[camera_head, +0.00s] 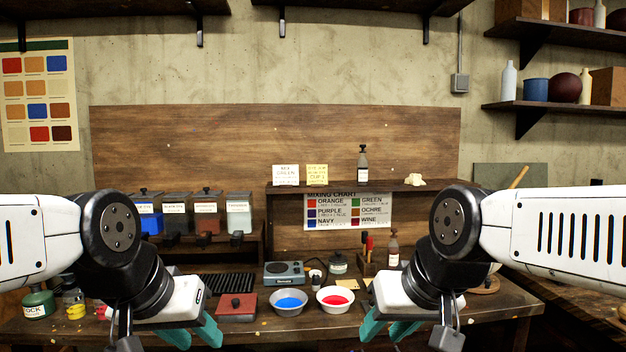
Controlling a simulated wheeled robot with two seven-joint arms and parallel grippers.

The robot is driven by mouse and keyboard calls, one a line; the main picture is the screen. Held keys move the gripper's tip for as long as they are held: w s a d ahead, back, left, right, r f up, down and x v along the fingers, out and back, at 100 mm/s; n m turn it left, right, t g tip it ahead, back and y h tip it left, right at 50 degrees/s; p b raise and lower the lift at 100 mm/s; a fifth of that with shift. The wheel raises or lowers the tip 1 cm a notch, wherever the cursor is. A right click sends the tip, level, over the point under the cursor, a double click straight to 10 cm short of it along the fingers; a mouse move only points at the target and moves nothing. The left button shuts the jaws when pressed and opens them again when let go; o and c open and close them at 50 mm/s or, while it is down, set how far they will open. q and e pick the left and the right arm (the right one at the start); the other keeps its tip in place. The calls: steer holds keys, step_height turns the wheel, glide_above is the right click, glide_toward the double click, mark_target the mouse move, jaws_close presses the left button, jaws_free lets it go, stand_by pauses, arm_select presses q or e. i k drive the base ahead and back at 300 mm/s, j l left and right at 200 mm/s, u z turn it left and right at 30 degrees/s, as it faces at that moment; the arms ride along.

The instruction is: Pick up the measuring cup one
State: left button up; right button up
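No cup with a readable "one" label can be told apart. A white bowl with blue contents (288,303) and a white bowl with red contents (335,300) stand side by side on the workbench. A small pale cup (316,275) with a dark top stands behind them. My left gripper (193,335) hangs at the bench's front edge, left of the bowls, with its teal fingers apart and nothing seen between them. My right gripper (388,329) hangs right of the bowls, also with its fingers apart and empty. My arms hide parts of the bench.
A scale (284,273) stands behind the blue bowl. Lidded bins (206,214) line the back left. A mixing chart (347,211) hangs below a low shelf (340,187). A green jar (38,304) stands far left.

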mark_target(76, 304)
steer(key=u, duration=1.45)
